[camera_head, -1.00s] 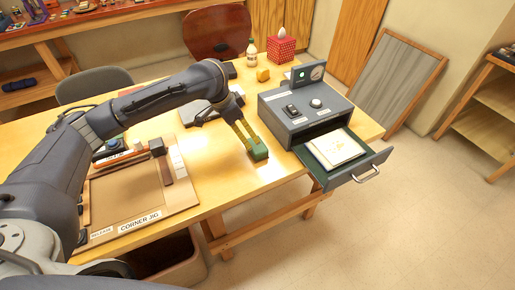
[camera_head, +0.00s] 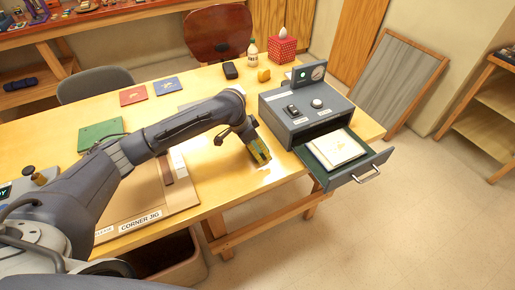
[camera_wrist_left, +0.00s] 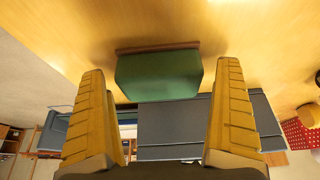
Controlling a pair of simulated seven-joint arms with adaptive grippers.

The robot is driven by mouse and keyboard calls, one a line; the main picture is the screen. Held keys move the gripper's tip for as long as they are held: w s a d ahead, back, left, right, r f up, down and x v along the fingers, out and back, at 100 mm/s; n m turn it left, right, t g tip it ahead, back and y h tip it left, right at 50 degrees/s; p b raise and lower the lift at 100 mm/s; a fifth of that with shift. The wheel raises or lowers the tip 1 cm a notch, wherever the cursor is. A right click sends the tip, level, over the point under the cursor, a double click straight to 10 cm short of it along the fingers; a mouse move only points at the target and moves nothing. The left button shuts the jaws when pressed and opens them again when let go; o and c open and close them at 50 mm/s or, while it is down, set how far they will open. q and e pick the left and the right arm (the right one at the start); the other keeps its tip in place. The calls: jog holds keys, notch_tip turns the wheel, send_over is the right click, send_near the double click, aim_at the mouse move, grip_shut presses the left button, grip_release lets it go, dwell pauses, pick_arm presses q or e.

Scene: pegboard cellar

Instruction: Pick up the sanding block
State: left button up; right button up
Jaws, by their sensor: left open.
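The sanding block (camera_wrist_left: 158,78) is a green block with a thin brown base. In the left wrist view it sits on the wooden bench top, between and just beyond the two yellow fingers. My left gripper (camera_head: 262,154) is open, with its fingers low over the bench, left of the open drawer. The fingers do not visibly touch the block, and a gap shows on each side. In the head view the gripper mostly hides the block. My right gripper is not in view.
A grey drawer unit (camera_head: 283,126) stands to the right, its green drawer (camera_head: 373,159) pulled out with a booklet (camera_head: 336,148) inside. A corner jig board (camera_head: 150,214) lies at left. A bottle (camera_head: 252,52) and red dotted box (camera_head: 282,48) stand behind.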

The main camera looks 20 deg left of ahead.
pick_arm(q)
jog(key=shift+w+d+f, duration=0.15)
jog(key=shift+f, duration=0.35)
jog(key=c, duration=1.2)
notch_tip(320, 180, up, 20)
dwell(0.4)
